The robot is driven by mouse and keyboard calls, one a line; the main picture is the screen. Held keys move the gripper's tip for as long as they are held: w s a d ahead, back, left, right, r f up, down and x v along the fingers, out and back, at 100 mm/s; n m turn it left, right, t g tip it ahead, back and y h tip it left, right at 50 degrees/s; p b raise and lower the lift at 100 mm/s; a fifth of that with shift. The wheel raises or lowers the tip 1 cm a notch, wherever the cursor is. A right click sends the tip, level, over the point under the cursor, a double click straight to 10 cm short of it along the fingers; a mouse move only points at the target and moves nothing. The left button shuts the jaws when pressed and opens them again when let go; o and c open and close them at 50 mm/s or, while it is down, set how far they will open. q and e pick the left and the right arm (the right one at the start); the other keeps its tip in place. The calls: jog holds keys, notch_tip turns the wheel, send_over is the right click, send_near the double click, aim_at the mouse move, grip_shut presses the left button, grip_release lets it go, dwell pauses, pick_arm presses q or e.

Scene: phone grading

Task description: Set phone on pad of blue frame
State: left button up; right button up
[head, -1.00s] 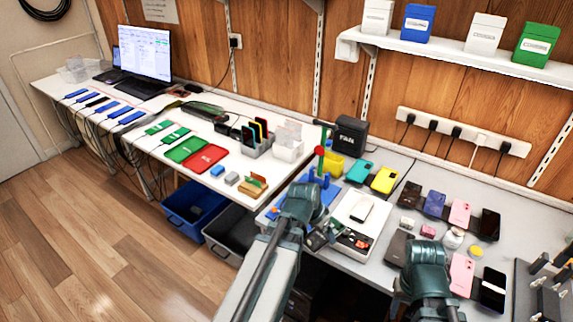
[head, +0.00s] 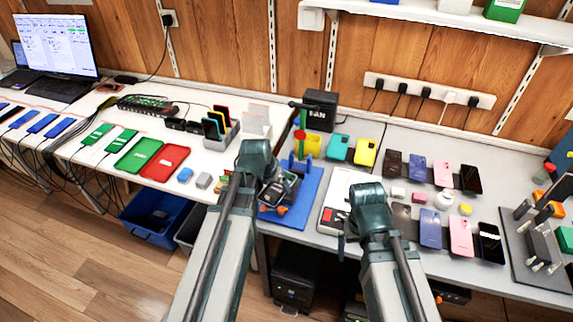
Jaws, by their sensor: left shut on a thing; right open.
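The blue frame (head: 310,198) has a flat blue base, a low blue upright, a green post and a red knob. My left gripper (head: 276,192) is over the left part of its base, shut on a small dark phone (head: 271,196). The gripper and wrist hide part of the phone and of the base, and I cannot tell whether the phone touches the pad.
Teal and yellow phone cases (head: 366,153) lie behind the scale. Several phones (head: 461,236) lie at the right, near a dark tool rack (head: 520,255). A black fan box (head: 320,110) stands behind the frame. Red and green trays (head: 164,162) lie on the left table.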

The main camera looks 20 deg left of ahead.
aim_at(290, 182)
pick_arm(q)
jog(key=w, duration=0.2)
jog(key=w+d+n, duration=0.1)
jog(key=w, duration=0.2)
jog(key=w+d+r+n, duration=0.1)
jog(key=w, duration=0.1)
jog(key=shift+w+d+y+p, duration=0.15)
jog(key=shift+w+y+p, duration=0.2)
jog(key=shift+w+y, duration=0.05)
jog(key=shift+f, duration=0.15)
notch_tip(290, 182, down, 8)
jog(key=b, duration=0.8)
jog(key=shift+f+b, duration=0.25)
jog(key=shift+b, duration=0.1)
dwell(1.2)
jog(key=o, duration=1.2)
jog(key=shift+c, duration=0.2)
jog(key=shift+r+p, duration=0.75)
